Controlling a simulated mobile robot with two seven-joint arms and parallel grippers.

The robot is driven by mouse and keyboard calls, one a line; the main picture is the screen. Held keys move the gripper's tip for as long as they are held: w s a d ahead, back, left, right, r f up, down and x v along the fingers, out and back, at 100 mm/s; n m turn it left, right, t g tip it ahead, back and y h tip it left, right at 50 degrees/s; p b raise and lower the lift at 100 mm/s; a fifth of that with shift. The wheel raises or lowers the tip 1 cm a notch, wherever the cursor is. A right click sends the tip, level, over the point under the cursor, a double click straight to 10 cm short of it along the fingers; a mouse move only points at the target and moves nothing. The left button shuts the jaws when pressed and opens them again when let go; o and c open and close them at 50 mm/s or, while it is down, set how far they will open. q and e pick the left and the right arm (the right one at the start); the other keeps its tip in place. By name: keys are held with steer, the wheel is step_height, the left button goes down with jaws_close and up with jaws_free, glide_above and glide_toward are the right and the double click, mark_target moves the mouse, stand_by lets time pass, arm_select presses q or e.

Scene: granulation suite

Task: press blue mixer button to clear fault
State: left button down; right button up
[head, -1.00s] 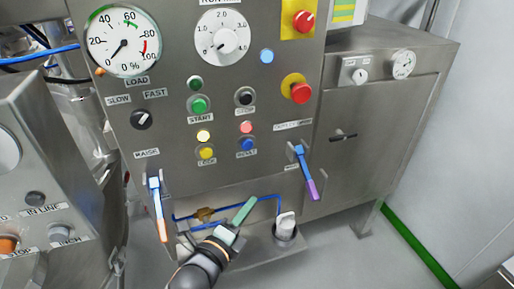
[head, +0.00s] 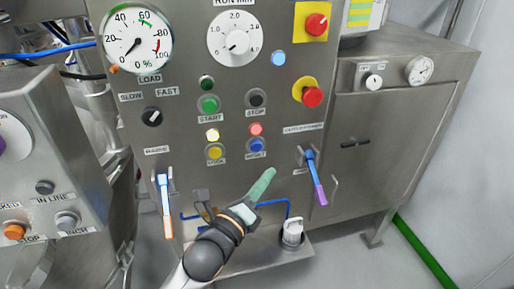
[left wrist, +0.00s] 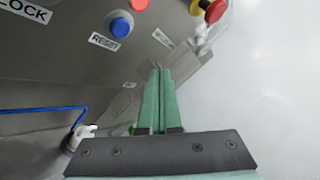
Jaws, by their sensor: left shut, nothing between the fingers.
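The blue button (head: 257,145) sits on the steel control panel, just below a red lamp (head: 256,129). In the left wrist view the blue button (left wrist: 121,26) is at the upper left, above a label reading RESET (left wrist: 104,42). My left gripper (head: 270,173) is shut and empty, with green fingers pointing up toward the panel. Its tip shows a little below and right of the blue button in the head view, apart from it. In the left wrist view the closed fingers (left wrist: 155,74) point up, to the right of the button. My right gripper is not in view.
A yellow button (head: 215,152) is left of the blue one, with green START (head: 209,104) and black STOP (head: 256,98) buttons above. A red emergency button (head: 312,97) is at upper right. Blue-handled levers (head: 315,175) (head: 165,205) stick out on both sides.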

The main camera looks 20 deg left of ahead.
mark_target(256, 146)
arm_select(q)
steer(key=shift+w+a, duration=0.7)
steer(key=shift+w, duration=0.3)
steer(key=shift+w+a, duration=0.65)
steer(key=shift+w, duration=0.4)
steer(key=shift+w+a, duration=0.7)
steer(key=shift+w, duration=0.3)
steer(key=shift+w, duration=0.1)
steer(key=shift+w+a, duration=0.2)
steer(key=shift+w, duration=0.05)
steer(key=shift+w+a, duration=0.25)
steer(key=shift+w, duration=0.1)
stand_by(0.3)
stand_by(0.4)
steer(key=shift+s+d+p, duration=0.35)
steer(key=shift+s+d, duration=0.1)
steer(key=shift+s, duration=0.25)
